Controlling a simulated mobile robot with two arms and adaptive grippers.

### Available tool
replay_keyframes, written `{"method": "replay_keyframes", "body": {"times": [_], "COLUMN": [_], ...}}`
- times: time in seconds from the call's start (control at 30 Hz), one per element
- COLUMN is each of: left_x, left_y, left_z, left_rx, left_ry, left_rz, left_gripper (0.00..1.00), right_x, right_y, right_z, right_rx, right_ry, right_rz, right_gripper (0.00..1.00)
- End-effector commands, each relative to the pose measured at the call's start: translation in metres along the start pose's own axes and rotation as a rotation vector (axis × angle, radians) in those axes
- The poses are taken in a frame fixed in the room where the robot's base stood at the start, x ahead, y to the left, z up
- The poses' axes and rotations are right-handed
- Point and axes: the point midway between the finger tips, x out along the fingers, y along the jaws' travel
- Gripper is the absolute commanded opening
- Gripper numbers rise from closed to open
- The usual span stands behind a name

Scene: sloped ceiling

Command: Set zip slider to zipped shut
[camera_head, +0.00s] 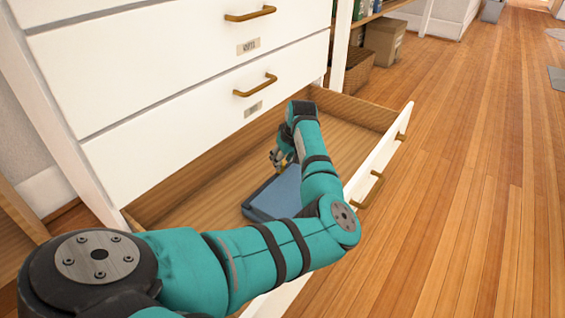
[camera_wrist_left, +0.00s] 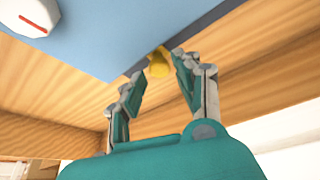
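A blue zip case (camera_head: 273,197) lies in the open bottom drawer, partly hidden by my left arm. Its blue face also fills the top of the left wrist view (camera_wrist_left: 110,35), with a dark band along its edge. A yellow zip slider (camera_wrist_left: 158,64) sits at that edge. My left gripper (camera_head: 281,160) is at the case's far edge. In the left wrist view its fingers (camera_wrist_left: 157,73) are parted, with the slider between or just beyond the tips and gaps beside it. I cannot tell whether a finger touches it. My right gripper is not in view.
The open drawer (camera_head: 170,196) has wooden walls, a white front (camera_head: 385,158) and a brass handle. Closed white drawers (camera_head: 190,65) rise above it. A white object with a red mark (camera_wrist_left: 32,15) shows at the wrist view's top left.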

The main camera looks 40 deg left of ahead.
Motion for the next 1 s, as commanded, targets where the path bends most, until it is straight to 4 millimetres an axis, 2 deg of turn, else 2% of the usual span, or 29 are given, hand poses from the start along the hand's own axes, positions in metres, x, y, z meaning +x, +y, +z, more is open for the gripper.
{"method": "replay_keyframes", "body": {"times": [0.03, 0.13, 0.47, 0.57, 0.73, 1.0], "left_x": [0.0087, 0.0138, 0.0151, 0.0151, 0.0151, 0.0151], "left_y": [0.0, 0.0001, 0.0001, 0.0001, 0.0, 0.0], "left_z": [0.001, 0.0004, -0.0005, -0.0004, -0.0004, -0.0003], "left_rx": [-0.001, -0.001, 0.0, 0.0, 0.0, 0.0], "left_ry": [0.0, 0.001, 0.001, 0.001, 0.001, 0.001], "left_rz": [0.0, 0.001, 0.0, 0.0, 0.0, 0.0], "left_gripper": [0.33, 0.33, 0.33, 0.24, 0.02, 0.0], "right_x": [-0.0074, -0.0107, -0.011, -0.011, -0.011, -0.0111], "right_y": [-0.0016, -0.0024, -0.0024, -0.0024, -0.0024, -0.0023], "right_z": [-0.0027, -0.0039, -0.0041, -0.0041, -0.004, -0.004], "right_rx": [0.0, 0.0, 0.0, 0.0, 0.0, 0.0], "right_ry": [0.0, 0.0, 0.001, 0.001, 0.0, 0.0], "right_rz": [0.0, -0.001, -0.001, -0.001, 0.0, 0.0], "right_gripper": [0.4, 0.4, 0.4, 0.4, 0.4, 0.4]}}
